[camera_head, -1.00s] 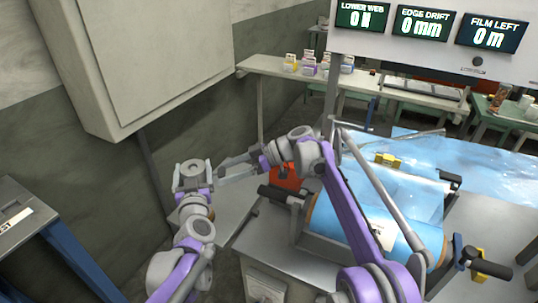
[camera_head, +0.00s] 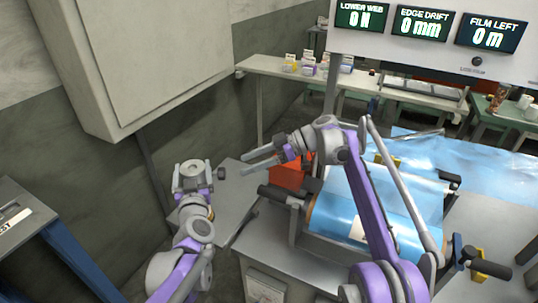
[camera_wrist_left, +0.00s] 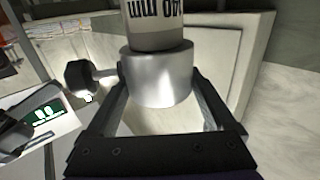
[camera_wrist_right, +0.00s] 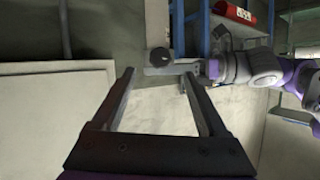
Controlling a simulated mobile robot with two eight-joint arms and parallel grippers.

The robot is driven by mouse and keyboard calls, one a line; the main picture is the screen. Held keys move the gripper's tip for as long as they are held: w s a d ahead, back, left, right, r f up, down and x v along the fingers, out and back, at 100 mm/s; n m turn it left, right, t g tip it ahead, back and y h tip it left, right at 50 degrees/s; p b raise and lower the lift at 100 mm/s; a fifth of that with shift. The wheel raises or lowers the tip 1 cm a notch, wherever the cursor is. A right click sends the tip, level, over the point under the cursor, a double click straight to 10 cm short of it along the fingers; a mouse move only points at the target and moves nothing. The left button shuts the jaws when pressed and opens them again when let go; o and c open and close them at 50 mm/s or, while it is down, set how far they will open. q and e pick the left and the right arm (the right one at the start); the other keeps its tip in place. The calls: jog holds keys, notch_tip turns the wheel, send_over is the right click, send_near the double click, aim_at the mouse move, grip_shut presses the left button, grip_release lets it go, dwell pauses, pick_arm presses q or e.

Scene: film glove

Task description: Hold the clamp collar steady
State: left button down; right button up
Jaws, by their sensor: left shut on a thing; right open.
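My left gripper (camera_wrist_left: 165,90) is shut on the collar, one finger on each side. In the head view the collar (camera_head: 192,168) shows as a small grey round piece in my left gripper (camera_head: 190,182), its knob (camera_head: 221,173) pointing right. My right gripper (camera_head: 262,157) is open and empty, to the right of the knob and apart from it. The right wrist view shows nothing between its fingers (camera_wrist_right: 158,80).
An orange-red box (camera_head: 288,176) sits beneath my right gripper. A machine with a blue film roll (camera_head: 335,215) and black handles stands right. A large wall cabinet (camera_head: 165,55) hangs at upper left. A blue-legged table (camera_head: 30,220) stands at lower left.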

jog(key=x, duration=0.7)
jog(key=shift+f, duration=0.1)
jog(key=shift+w+d+m+g, duration=0.15)
jog(key=shift+m+g, duration=0.15)
jog(key=shift+m, duration=0.2)
jog(key=shift+d+m+g, duration=0.1)
jog(key=shift+m+g, duration=0.7)
jog(key=shift+m, duration=0.4)
jog(key=n+t, duration=0.2)
jog(key=n, duration=0.1)
jog(key=shift+s, duration=0.2)
send_near(225, 171)
jog(key=v, duration=0.3)
jog(key=shift+s+d+f, duration=0.1)
jog(key=shift+d, duration=0.05)
jog(key=x, duration=1.2)
jog(key=shift+a, duration=0.35)
